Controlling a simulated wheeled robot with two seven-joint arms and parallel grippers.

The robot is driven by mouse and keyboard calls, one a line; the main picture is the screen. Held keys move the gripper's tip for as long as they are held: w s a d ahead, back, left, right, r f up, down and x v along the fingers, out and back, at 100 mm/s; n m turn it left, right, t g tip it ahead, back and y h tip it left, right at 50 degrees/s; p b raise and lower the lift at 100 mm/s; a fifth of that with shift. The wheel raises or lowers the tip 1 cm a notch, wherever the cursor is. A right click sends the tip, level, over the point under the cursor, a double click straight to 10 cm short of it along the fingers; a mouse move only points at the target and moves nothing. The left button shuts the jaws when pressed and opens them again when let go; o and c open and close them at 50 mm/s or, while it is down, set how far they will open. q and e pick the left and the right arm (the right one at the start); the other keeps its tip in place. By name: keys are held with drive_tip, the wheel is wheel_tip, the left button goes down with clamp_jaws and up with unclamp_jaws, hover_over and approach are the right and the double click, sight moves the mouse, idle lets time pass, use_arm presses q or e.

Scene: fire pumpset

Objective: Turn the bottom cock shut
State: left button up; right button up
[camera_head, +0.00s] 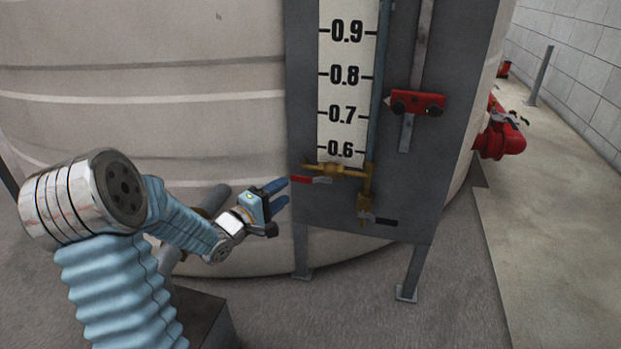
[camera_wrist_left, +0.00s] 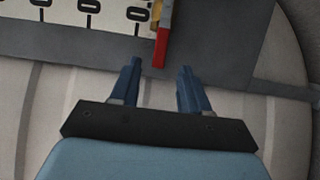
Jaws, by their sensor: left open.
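The bottom cock is a brass fitting (camera_head: 340,170) at the foot of the gauge glass, just under the 0.6 mark. Its red lever (camera_head: 312,180) points left, roughly level. My left gripper (camera_head: 284,192) is open and empty, just left of the lever's free end. In the left wrist view the red lever (camera_wrist_left: 161,46) lies ahead, lined up with the gap between the two blue fingers (camera_wrist_left: 160,72). Its end is near the fingertips; I cannot tell whether it is between them. My right gripper is not in view.
A second brass cock (camera_head: 363,206) with a dark lever (camera_head: 382,220) sits below, pointing right. The grey gauge board (camera_head: 330,215) stands on legs before the large pale tank (camera_head: 150,110). A red pointer block (camera_head: 418,103) is higher up, right of the scale (camera_head: 345,60).

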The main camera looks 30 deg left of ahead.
sight(299, 180)
use_arm(q)
drive_tip(key=w, duration=0.3)
drive_tip(key=w+d, duration=0.1)
drive_tip(key=w, duration=0.6)
drive_tip(key=shift+d+b, duration=0.25)
drive_tip(key=shift+b, duration=0.1)
clamp_jaws()
drive_tip(key=shift+f, duration=0.1)
